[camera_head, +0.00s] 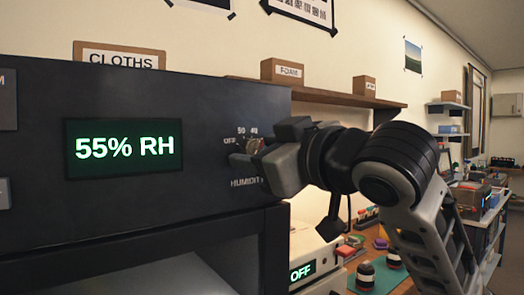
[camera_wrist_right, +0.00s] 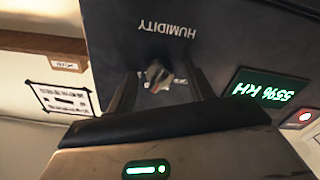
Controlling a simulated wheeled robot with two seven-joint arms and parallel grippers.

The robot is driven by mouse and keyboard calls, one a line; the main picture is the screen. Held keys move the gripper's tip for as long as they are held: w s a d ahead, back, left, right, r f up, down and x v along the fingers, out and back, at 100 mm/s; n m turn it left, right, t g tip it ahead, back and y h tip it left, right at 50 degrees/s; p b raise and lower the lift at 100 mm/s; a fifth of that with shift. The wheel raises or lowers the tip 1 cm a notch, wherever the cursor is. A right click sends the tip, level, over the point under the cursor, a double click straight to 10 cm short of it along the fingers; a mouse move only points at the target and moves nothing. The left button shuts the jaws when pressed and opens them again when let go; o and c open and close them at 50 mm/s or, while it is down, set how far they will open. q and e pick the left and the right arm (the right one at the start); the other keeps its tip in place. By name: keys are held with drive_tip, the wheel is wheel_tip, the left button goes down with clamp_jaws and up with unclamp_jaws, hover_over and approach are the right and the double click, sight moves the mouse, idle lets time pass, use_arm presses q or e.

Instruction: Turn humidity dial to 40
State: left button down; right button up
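The humidity dial (camera_head: 255,145) is on the dark front panel of the cabinet (camera_head: 215,108), with the marks OFF, 50 and 40 above it and the word HUMIDITY below. The green display (camera_head: 123,147) reads 55% RH. My right gripper (camera_head: 258,158) is at the dial and covers part of it in the head view. In the right wrist view the dial (camera_wrist_right: 159,75) shows between the two fingers (camera_wrist_right: 162,88), with a gap on each side, so the gripper looks open around it. The dial's exact pointer setting is hard to read. My left gripper is not in view.
A box marked CLOTHS (camera_head: 118,58) stands on the cabinet. A wooden shelf (camera_head: 340,98) with small boxes is on the wall behind. Below right, a white device (camera_head: 312,243) with an OFF display stands on a bench near a green mat (camera_head: 375,275) with small jars.

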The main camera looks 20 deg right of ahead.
use_arm(q)
drive_tip(key=b, duration=0.2)
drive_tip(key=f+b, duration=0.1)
drive_tip(key=b, duration=0.1)
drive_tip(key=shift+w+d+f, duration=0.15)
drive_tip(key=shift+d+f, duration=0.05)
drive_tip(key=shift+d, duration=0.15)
use_arm(e)
drive_tip(key=v, duration=1.6)
